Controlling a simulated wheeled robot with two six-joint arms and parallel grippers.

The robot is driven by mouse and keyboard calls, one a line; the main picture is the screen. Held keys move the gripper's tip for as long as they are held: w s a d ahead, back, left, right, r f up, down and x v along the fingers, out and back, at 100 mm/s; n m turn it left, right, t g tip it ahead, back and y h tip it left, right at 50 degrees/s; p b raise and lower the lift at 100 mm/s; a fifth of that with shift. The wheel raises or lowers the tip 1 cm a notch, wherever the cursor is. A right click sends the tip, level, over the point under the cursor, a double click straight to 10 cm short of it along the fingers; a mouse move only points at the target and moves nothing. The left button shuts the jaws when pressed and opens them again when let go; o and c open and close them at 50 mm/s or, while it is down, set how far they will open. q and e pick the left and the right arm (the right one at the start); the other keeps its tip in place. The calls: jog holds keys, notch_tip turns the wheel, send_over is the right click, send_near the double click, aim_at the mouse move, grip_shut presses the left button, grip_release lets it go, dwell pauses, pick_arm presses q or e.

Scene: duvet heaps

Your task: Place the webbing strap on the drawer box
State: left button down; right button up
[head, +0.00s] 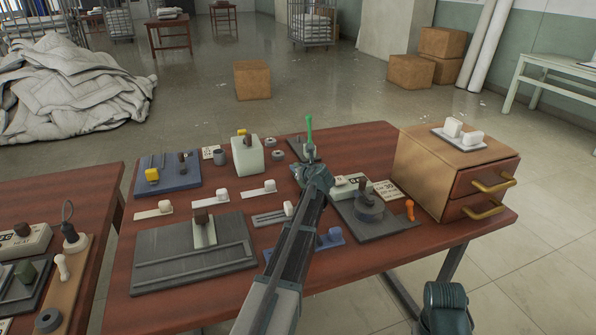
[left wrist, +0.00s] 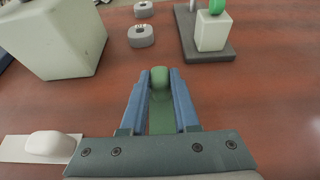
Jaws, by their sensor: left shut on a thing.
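My left gripper (head: 311,160) is over the middle of the red-brown table. In the left wrist view, its two blue fingers (left wrist: 160,98) are shut on a dark green strip with a rounded knob (left wrist: 160,90), which I take to be the webbing strap. In the head view the gripper mostly hides it. The drawer box (head: 450,172) stands at the table's right end, apart from the gripper. It has a tan top, two drawers and brass handles.
A pale green block (head: 247,156) and a dark tray with a white block (left wrist: 212,32) stand beyond the gripper. A dark plate with a round grey piece (head: 369,208) lies between gripper and drawer box. A large grey plate (head: 165,270) lies front left.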

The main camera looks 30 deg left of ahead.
pick_arm(q)
jog(key=shift+r, duration=0.1)
notch_tip(320, 180, up, 10)
jog(key=p, duration=1)
jog(key=shift+r, duration=0.1)
